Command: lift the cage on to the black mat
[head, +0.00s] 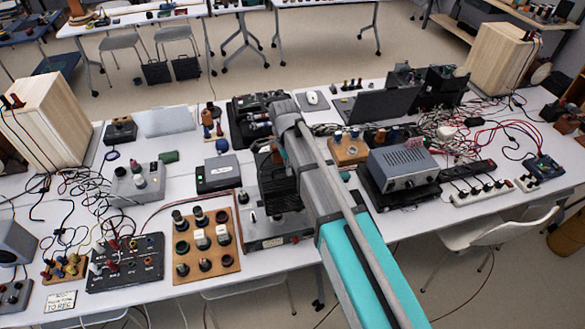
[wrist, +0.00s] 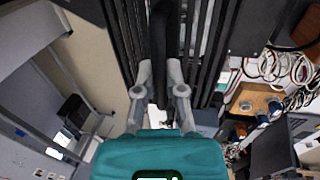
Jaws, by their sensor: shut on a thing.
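The cage (head: 276,187) is a black slatted frame, seen left of my arm in the head view, above a grey metal unit (head: 272,230). I cannot tell whether it touches that unit. In the wrist view the cage's dark parallel bars (wrist: 126,35) run away from the camera. My gripper (wrist: 160,98) is shut on a black bar of the cage, with a grey finger on each side. My arm hides part of the cage's right side in the head view. I cannot make out the black mat for certain.
A wooden board with knobs (head: 207,262) and a black box (head: 217,174) stand left of the cage. A silver amplifier (head: 402,167) stands to the right. Loose cables (head: 75,190) spread at the left. A clear strip of white table lies near the front edge.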

